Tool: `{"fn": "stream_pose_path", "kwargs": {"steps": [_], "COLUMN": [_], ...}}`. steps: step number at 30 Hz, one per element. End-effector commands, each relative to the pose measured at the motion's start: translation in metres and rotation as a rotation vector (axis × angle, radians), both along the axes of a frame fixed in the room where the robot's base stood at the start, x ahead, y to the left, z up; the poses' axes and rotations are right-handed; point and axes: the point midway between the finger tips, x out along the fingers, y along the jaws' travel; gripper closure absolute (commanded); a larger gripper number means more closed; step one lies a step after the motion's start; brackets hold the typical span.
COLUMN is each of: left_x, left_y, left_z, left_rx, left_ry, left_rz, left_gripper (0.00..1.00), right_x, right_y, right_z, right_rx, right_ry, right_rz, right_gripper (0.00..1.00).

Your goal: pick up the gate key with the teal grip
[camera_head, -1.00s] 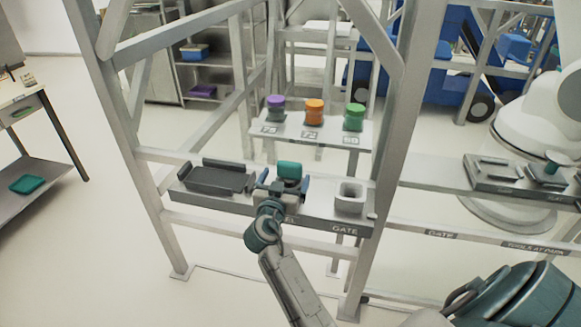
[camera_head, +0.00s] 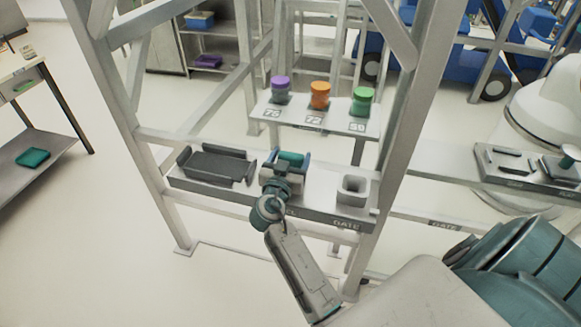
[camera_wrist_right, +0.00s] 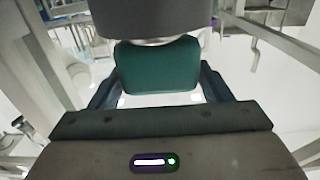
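The teal grip (camera_head: 291,158) of the key stands on the middle of the grey shelf, whose front edge carries partly hidden lettering. My right gripper (camera_head: 289,160) reaches it from the front, one finger on each side. In the right wrist view the teal grip (camera_wrist_right: 157,66) lies between the spread fingers (camera_wrist_right: 160,85), below a dark grey rounded part. Slim gaps seem to show beside it; I cannot tell whether a finger touches. The key's lower part is hidden by the gripper. My left gripper is not in view.
A dark tray (camera_head: 216,166) lies left on the same shelf, and a grey square socket (camera_head: 353,190) stands right, above the "GATE" label. Purple (camera_head: 281,83), orange (camera_head: 320,95) and green (camera_head: 362,100) capped jars stand on a shelf behind. Frame posts flank the shelf.

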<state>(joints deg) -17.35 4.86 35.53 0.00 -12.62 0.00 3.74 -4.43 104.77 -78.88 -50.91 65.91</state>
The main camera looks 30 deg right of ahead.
Motion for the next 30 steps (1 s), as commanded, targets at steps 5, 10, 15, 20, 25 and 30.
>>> {"fn": "stream_pose_path", "kwargs": {"steps": [5, 10, 15, 20, 25, 30], "left_x": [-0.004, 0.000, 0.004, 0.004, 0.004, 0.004], "left_y": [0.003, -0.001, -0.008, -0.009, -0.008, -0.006], "left_z": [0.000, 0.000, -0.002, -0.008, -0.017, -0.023], "left_rx": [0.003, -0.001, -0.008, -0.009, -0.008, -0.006], "left_ry": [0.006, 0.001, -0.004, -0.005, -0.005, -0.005], "left_rz": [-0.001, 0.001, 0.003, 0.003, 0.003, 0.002], "left_gripper": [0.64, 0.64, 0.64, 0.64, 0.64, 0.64], "right_x": [0.000, 0.000, 0.000, 0.000, 0.000, 0.000], "right_y": [0.000, 0.000, 0.000, 0.000, 0.000, 0.000], "right_z": [0.000, 0.000, 0.001, 0.021, 0.057, 0.086], "right_rx": [-0.001, 0.000, 0.001, 0.002, 0.001, 0.000], "right_ry": [0.001, 0.001, 0.000, -0.007, -0.009, -0.006], "right_rz": [0.000, 0.000, 0.000, 0.000, 0.000, -0.001], "right_gripper": [0.61, 0.60, 0.60, 0.60, 0.60, 0.60]}}
